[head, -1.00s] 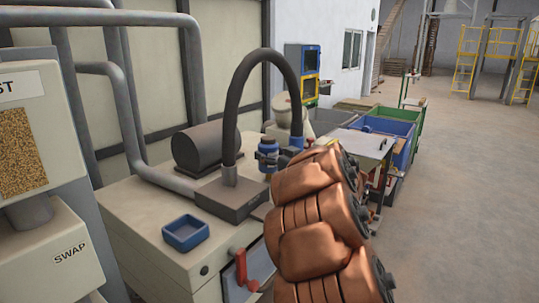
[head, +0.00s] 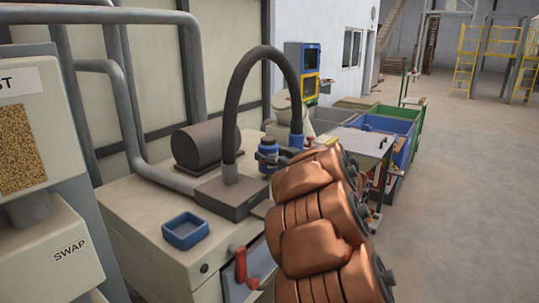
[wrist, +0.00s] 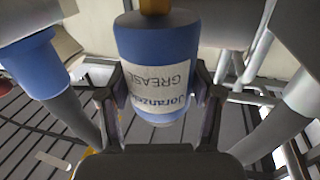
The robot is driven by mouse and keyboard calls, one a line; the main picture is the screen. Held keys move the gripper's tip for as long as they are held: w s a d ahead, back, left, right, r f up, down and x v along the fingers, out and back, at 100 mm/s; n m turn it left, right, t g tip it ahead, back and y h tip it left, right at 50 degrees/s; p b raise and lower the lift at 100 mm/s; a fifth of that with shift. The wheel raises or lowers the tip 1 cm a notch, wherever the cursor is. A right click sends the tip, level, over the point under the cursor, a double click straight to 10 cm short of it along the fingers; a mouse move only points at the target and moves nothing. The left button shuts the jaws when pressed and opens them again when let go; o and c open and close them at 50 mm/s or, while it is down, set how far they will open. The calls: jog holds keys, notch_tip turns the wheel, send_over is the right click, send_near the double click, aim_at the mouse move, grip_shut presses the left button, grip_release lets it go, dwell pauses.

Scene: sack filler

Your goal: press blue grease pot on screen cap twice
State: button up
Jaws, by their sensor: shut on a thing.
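The blue grease pot (wrist: 160,50) is a blue cylinder with a pale label reading GREASE. In the wrist view the label lettering is upside down, and a brass-coloured piece (wrist: 155,5) shows at the pot's upper end. My gripper (wrist: 160,88) is shut on the pot, one finger on each side. In the head view the pot (head: 267,155) shows beside the dark hose's blue end, left of my copper-coloured arm. My gripper is mostly hidden there behind the arm. I cannot clearly make out the screen cap or whether the pot touches it.
A thick dark hose (head: 238,92) arches from a grey block (head: 230,197) on the machine top. A dark motor cylinder (head: 203,147), a small blue tray (head: 185,230) and a red handle (head: 241,265) are close by. A blue bin (head: 385,125) stands behind; open floor lies right.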

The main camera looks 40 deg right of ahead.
aim_at(269, 139)
jog(key=shift+f, duration=0.4)
dwell(0.3)
jog(key=shift+r, duration=0.2)
jog(key=shift+r+p, duration=0.7)
jog(key=shift+p, duration=0.15)
jog(key=shift+r, duration=2.5)
jog(key=shift+a, duration=0.1)
